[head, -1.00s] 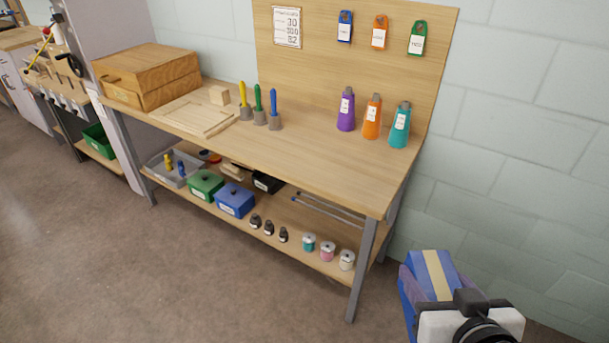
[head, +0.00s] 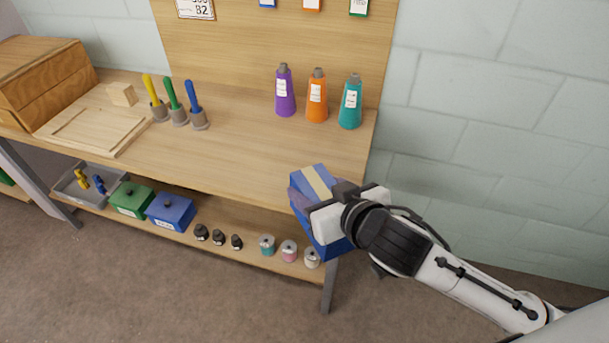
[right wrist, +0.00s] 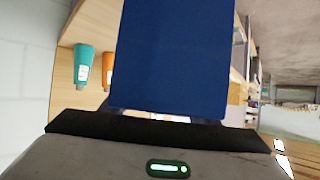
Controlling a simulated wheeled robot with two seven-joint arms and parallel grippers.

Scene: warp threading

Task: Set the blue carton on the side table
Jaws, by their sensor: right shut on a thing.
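The blue carton (head: 309,186) has a tan stripe across its top. My right gripper (head: 318,205) is shut on it and holds it at the front right corner of the wooden table (head: 240,155). In the head view the carton overlaps the table's front edge; I cannot tell whether it touches it. In the right wrist view the carton (right wrist: 172,55) fills the middle and hides much behind it. My left gripper is not in view.
Purple (head: 285,92), orange (head: 317,97) and teal (head: 350,102) bottles stand at the table's back right. Handled tools (head: 173,95) and a wooden board (head: 92,125) are further left. The lower shelf holds green (head: 132,199) and blue boxes (head: 171,210). The table's middle is clear.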

